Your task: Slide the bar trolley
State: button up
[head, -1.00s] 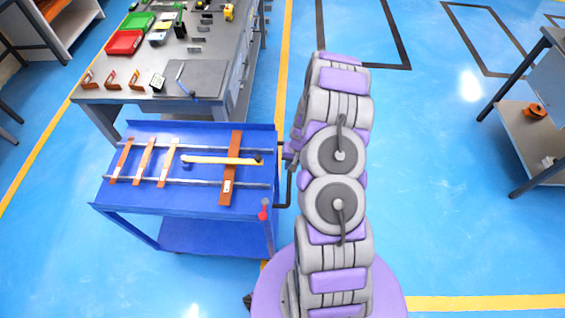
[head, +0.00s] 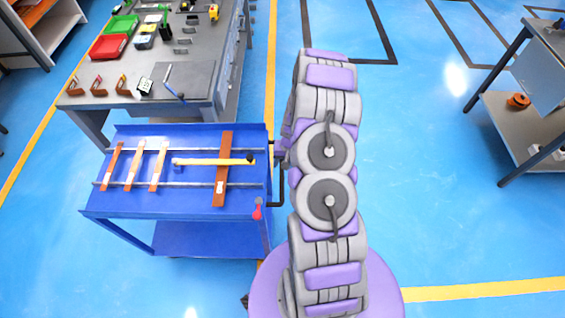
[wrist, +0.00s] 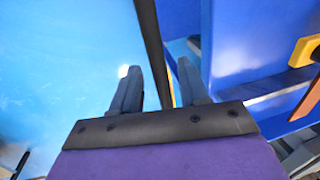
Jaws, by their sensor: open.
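The bar trolley (head: 200,199) is a blue cart with a raised tray. It stands left of my arm in the head view, and its blue side shows at the right of the wrist view (wrist: 245,45). A dark handle (head: 283,188) sticks out from its right side. The fingers are apart. I cannot tell whether they touch the bar. My arm mostly hides the gripper in the head view.
A grey workbench (head: 95,101) stands close behind. Another table (head: 520,124) is at right. Blue floor between is clear.

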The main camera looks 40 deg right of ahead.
notch_tip(320, 180, up, 17)
jog(key=s+d+p, duration=0.2)
jog(key=shift+d+p, duration=0.3)
jog(key=shift+d, duration=0.1)
jog(key=shift+w, duration=0.1)
